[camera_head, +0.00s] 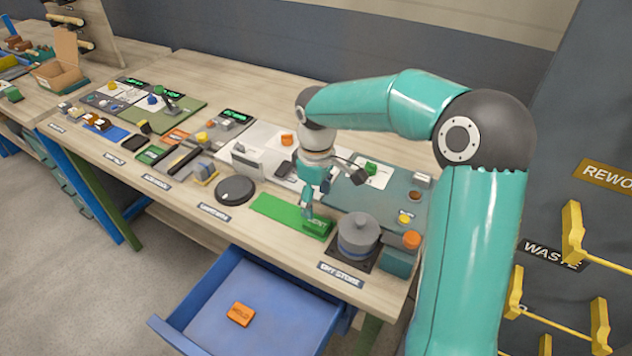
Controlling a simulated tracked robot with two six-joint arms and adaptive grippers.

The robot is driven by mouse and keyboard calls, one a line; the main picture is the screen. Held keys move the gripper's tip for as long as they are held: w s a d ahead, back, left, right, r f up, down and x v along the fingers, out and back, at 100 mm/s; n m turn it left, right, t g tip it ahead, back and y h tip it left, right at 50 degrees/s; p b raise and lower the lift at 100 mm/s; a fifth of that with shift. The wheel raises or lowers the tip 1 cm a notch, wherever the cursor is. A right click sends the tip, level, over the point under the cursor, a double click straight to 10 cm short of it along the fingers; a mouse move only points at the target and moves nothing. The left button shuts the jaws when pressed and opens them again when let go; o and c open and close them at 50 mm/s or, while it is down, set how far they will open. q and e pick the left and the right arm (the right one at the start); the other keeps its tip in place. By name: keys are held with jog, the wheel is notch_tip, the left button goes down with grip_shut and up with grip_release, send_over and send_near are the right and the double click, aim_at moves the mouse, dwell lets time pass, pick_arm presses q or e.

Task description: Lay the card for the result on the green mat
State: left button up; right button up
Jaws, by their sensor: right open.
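The green mat (275,210) lies near the front edge of the bench. A small darker green card (318,223) with faint lettering, too small to read, sits at the mat's right end. My right gripper (307,210) is open and points down just over that end, close beside the green card; I cannot tell if they touch. An orange card (240,314) that seems to read "HOLD" lies in the open blue drawer below. My left gripper is out of view.
A grey lidded pot (357,236) stands right of the mat, by the "DRY STORE" label (341,275). A black round disc (235,190) lies to its left. The blue drawer (187,317) juts out in front. Several small parts and trays crowd the bench's left.

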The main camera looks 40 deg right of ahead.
notch_tip(320, 180, up, 5)
jog(key=shift+r, duration=0.1)
dwell(0.6)
